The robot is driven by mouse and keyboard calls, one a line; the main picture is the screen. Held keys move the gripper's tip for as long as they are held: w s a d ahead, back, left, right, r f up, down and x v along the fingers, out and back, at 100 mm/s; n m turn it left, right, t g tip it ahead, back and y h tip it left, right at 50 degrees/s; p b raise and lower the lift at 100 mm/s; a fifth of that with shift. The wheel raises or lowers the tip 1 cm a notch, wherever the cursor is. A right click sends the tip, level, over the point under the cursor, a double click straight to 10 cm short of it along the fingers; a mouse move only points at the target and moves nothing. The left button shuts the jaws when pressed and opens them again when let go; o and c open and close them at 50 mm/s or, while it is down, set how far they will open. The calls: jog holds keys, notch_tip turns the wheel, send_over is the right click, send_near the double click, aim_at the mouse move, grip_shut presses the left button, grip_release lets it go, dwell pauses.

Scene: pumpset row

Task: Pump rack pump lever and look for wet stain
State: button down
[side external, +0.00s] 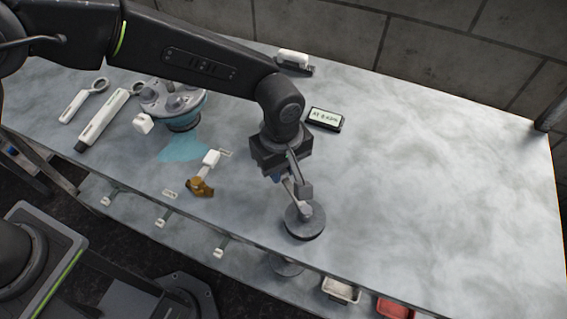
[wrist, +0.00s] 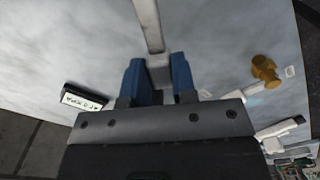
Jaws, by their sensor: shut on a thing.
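My gripper (side external: 274,174) is low over the bench, its jaws shut on a pale grey lever (side external: 296,184). In the wrist view, the lever (wrist: 149,25) runs up the picture from between the blue fingers (wrist: 158,80). In the side view, the lever slants down to a round dark grey base (side external: 305,222) near the bench's front edge. A teal patch (side external: 183,149) spreads on the bench below a grey-topped, teal-bodied unit (side external: 178,103); I cannot tell whether it is wet. The bench around the round base looks mottled grey, with no distinct stain visible.
A brass fitting with a white handle (side external: 201,187) lies left of my gripper. A small display (side external: 325,119) sits behind it; its text is too small to read surely. Long white tools (side external: 102,120) lie far left. The bench's right side is clear. Trays (side external: 341,290) sit below the front edge.

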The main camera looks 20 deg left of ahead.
jog(key=s+n, duration=0.1)
jog(key=s+a+n, duration=0.1)
jog(key=n, duration=0.1)
jog(key=s+n, duration=0.1)
jog(key=shift+s+a+n, duration=0.15)
jog(key=shift+a+n, duration=0.15)
jog(key=shift+s+a+n, duration=0.1)
jog(key=shift+s+n, duration=0.8)
jog(key=shift+n, duration=0.3)
jog(key=shift+s+n, duration=0.95)
jog(key=shift+n, duration=0.25)
jog(key=c, duration=0.9)
grip_release()
jog(key=shift+c, duration=0.2)
notch_tip(320, 180, up, 14)
jog(key=shift+f, duration=0.1)
